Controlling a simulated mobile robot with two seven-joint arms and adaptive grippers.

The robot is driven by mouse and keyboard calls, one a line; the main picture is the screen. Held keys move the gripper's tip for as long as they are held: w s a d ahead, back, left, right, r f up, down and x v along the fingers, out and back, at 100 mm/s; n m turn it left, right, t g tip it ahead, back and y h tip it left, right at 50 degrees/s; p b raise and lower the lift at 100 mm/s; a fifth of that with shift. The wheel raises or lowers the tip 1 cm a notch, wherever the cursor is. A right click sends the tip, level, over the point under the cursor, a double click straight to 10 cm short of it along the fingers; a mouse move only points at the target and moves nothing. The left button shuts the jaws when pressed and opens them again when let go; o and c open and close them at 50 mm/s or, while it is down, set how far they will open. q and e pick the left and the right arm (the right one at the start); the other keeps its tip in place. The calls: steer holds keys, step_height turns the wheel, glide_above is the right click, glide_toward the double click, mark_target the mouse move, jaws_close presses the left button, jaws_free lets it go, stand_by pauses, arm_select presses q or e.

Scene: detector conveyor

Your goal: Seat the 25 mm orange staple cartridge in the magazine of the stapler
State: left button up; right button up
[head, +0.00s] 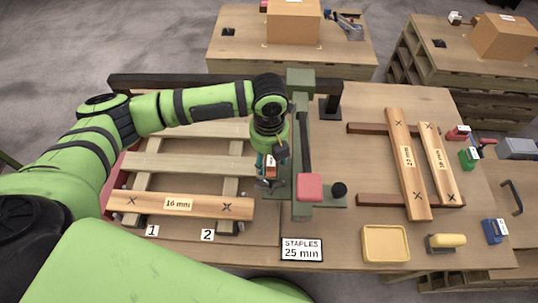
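My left gripper (270,172) points down just left of the stapler's green column. A small orange piece with a white label, which looks like the orange staple cartridge (271,168), shows between its fingers, and the gripper looks shut on it. The fingertips are small and partly hidden here. The stapler (304,145) is a dark green frame with a long arm and a red pad (309,187) at its near end. Its magazine is hard to make out beside my gripper. A card (302,249) reads "STAPLES 25 mm". My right gripper is not in view.
A pallet with a "16 mm" board (180,205) lies left of the stapler. More boards (408,165) lie to the right. Red (458,133), green (468,157) and blue (495,231) blocks stand at the right edge. A yellow tray (385,259) is at the front.

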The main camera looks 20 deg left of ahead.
mark_target(269, 159)
arm_select(q)
steer(key=shift+r, duration=0.1)
steer(key=shift+r, duration=0.2)
step_height(269, 159, up, 12)
steer(key=b, duration=0.3)
steer(key=shift+f, duration=0.15)
